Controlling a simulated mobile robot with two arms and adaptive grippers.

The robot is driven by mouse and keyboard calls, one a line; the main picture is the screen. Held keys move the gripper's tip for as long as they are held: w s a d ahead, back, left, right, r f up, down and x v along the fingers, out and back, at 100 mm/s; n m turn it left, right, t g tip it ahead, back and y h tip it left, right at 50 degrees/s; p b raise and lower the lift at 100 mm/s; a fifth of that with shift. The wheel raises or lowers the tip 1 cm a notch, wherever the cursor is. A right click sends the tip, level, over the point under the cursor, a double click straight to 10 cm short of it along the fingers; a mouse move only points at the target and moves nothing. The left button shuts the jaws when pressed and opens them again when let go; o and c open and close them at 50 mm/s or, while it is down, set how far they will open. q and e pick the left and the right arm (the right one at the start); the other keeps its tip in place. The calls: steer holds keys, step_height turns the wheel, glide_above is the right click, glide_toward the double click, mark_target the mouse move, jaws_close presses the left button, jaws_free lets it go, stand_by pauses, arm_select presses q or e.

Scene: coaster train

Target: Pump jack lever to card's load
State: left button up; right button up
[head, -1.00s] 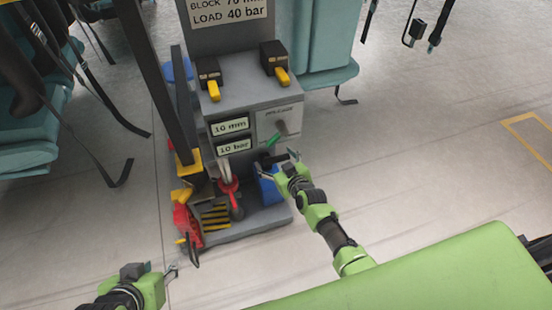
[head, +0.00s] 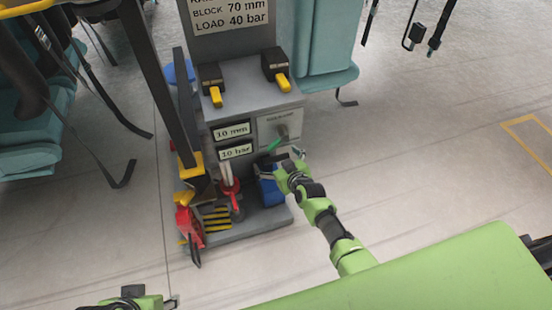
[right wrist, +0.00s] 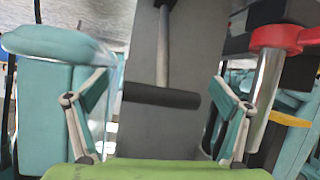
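The card (head: 230,14) at the top of the stand reads block 70 mm, load 40 bar. Two displays below it read 10 mm (head: 232,131) and 10 bar (head: 236,152). In the right wrist view a grey rod with a black crossbar grip (right wrist: 161,96), apparently the jack lever, lies between the spread fingers of my right gripper (right wrist: 160,112), apart from both. In the head view my right gripper (head: 281,166) is at the stand's right front and largely hides that grip. My left gripper (head: 155,302) is cut off at the bottom left, its fingers unclear.
A green-handled lever (head: 273,144) sits on the stand's panel, just above my right gripper. A red collar on a silver cylinder (right wrist: 268,75) stands close right in the wrist view. Floor to the right is clear.

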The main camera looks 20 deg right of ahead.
steer(key=shift+s+a, duration=0.1)
steer(key=shift+s+r, duration=0.15)
steer(key=shift+s, duration=0.35)
steer(key=v, duration=1.1)
steer(key=shift+w+r, duration=0.15)
steer(key=shift+w, duration=0.05)
